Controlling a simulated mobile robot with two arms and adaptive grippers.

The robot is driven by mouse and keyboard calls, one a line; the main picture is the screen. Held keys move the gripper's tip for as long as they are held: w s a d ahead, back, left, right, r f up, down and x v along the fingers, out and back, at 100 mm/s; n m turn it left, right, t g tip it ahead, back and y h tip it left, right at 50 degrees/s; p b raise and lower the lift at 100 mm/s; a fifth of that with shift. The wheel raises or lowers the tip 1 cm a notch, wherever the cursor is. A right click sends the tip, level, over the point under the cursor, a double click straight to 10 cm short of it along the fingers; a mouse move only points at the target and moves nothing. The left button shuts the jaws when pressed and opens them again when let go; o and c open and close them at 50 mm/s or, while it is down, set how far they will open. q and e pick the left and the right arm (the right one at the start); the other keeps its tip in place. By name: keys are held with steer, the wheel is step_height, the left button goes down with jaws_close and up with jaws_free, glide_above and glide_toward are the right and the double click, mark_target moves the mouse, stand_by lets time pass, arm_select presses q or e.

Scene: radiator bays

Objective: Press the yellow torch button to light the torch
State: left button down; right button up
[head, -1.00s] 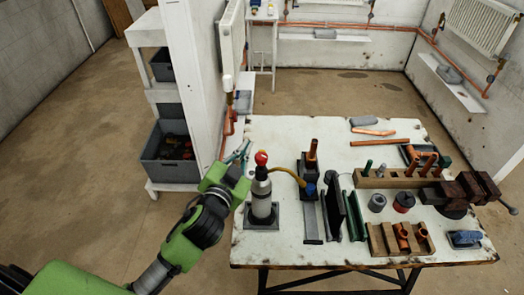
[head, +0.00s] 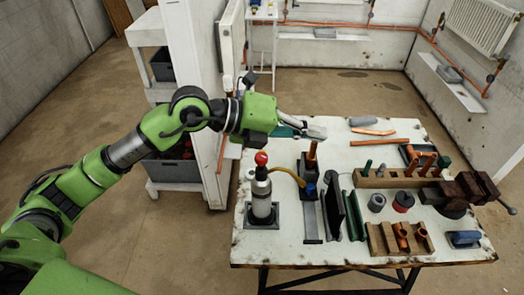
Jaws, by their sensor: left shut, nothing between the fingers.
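A grey gas cylinder (head: 262,197) with a red knob (head: 261,159) stands upright on a dark square base at the table's left. A yellow hose (head: 289,173) runs from its top to a dark stand (head: 307,183) with a blue part, beside an upright copper tube (head: 312,152). I cannot make out a separate yellow button at this size. My left gripper (head: 318,131) is shut and empty, reaching in from the left over the table's back-left part. It is beyond the cylinder and the stand, apart from both. My right gripper is out of view.
The table (head: 290,245) also holds black and green upright plates, wooden racks (head: 400,237) with copper fittings, a dark vise (head: 460,190) and small tins. Copper pipes (head: 379,142) lie at the back. A white partition (head: 200,60) and shelf stand left.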

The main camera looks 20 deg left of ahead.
arm_select(q)
steer(key=w+a+f+y, duration=0.1)
steer(key=w+a+y, duration=0.1)
steer(key=a, duration=0.5)
steer(key=w+a+f+n+t+y, duration=0.1)
steer(key=w+a+y, duration=0.2)
steer(key=a+y, duration=0.2)
steer(key=shift+a+f+t, duration=0.15)
steer(key=shift+a+t, duration=0.15)
steer(key=shift+a, duration=0.6)
steer(key=shift+f, duration=0.1)
step_height(320, 180, down, 8)
steer(key=b, duration=0.4)
steer(key=shift+f+b, duration=0.4)
steer(key=shift+b, duration=0.2)
steer(key=shift+d, duration=0.1)
steer(key=shift+r, duration=0.1)
